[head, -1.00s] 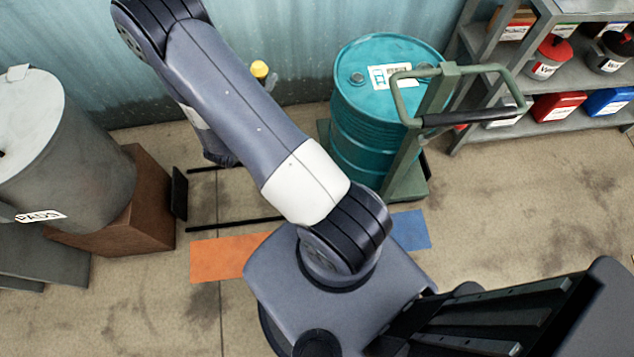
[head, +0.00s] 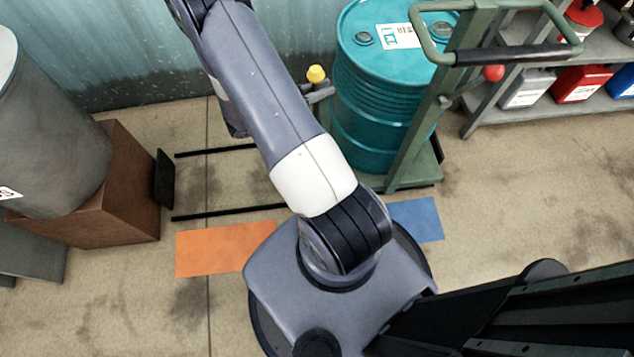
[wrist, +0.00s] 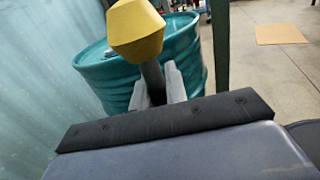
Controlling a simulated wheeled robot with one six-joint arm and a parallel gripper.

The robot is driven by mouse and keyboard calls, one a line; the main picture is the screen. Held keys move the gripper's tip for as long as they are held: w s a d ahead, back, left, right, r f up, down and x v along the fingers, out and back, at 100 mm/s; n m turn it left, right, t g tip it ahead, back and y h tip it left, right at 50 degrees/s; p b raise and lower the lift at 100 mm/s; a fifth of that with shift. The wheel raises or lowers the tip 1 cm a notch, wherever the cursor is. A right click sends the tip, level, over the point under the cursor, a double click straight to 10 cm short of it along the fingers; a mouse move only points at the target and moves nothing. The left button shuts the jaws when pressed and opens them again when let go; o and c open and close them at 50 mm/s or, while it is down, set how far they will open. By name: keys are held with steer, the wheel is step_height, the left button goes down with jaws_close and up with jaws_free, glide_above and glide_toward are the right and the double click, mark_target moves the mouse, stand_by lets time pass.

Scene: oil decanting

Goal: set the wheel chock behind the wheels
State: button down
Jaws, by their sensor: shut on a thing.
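A yellow faceted knob on a dark stem (wrist: 136,30) stands up between my gripper's grey fingers in the wrist view. It looks like the handle of the wheel chock; the chock's body is hidden. The same yellow knob (head: 316,74) shows just left of the teal drum (head: 375,110) in the head view. My gripper (wrist: 158,88) is shut on the stem, close to the drum's side. The drum stands on a green trolley (head: 402,160) with a raised handle. I cannot make out the trolley's wheels.
Two black rails (head: 228,212) lie on the floor left of the trolley, with a dark upright plate (head: 164,180) at their left end. An orange floor patch (head: 215,250) and a blue one (head: 418,218) are nearer. A shelf (head: 500,92) stands at right; a corrugated wall is behind.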

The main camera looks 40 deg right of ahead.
step_height(320, 180, down, 19)
steer(key=b, duration=0.5)
steer(key=shift+s+d+m+g, duration=0.15)
steer(key=shift+s+m+g, duration=0.15)
steer(key=shift+s+g, duration=0.1)
steer(key=shift+f, duration=0.15)
steer(key=c, duration=1.4)
jaws_free()
steer(key=shift+r, duration=0.2)
steer(key=v, duration=1.2)
steer(key=shift+p, duration=0.45)
